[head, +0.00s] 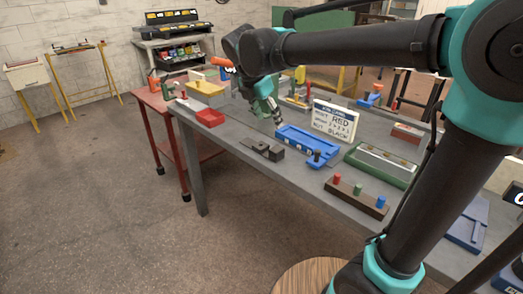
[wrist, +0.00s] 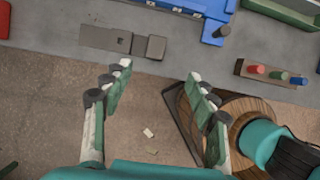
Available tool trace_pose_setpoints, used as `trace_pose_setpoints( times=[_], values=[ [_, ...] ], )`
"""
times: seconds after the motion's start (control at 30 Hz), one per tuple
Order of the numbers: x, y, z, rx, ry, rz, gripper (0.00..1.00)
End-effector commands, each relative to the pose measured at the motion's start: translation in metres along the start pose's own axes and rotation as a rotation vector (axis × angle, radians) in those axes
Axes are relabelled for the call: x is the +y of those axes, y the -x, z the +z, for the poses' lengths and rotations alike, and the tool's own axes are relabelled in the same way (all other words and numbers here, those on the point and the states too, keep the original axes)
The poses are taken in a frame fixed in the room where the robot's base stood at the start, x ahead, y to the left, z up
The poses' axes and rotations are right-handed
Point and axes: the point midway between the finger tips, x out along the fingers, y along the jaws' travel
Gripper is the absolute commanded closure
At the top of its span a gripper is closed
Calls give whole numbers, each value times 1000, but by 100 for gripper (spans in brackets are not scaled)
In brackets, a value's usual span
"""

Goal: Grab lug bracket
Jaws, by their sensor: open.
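The lug bracket appears to be the dark grey flat piece with a small hole and a raised block at its right end. It lies near the bench's front edge in the head view (head: 264,150) and at upper left in the wrist view (wrist: 104,39). My gripper (wrist: 159,76) is open, with its two fingers spread wide and nothing between them. In the wrist view the bracket lies beyond the fingertips, up and to the left, apart from them. In the head view my gripper (head: 277,118) hangs above the bench, behind the bracket.
A blue fixture (head: 309,146) with a dark knob lies right of the bracket. A job card (head: 335,121) stands behind it. A brown block with coloured pegs (head: 355,197) and a green-edged tray (head: 382,165) are further right. A red bin (head: 210,117) sits left. Bench around the bracket is clear.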

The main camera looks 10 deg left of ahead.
Motion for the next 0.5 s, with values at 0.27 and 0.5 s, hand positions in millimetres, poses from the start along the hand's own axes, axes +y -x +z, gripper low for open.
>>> trace_pose_setpoints(
  times=[0.27,0.5],
  values=[
    [0,-53,1,1,-5,-2,42],
    [0,-97,1,1,-5,-1,42]
  ],
)
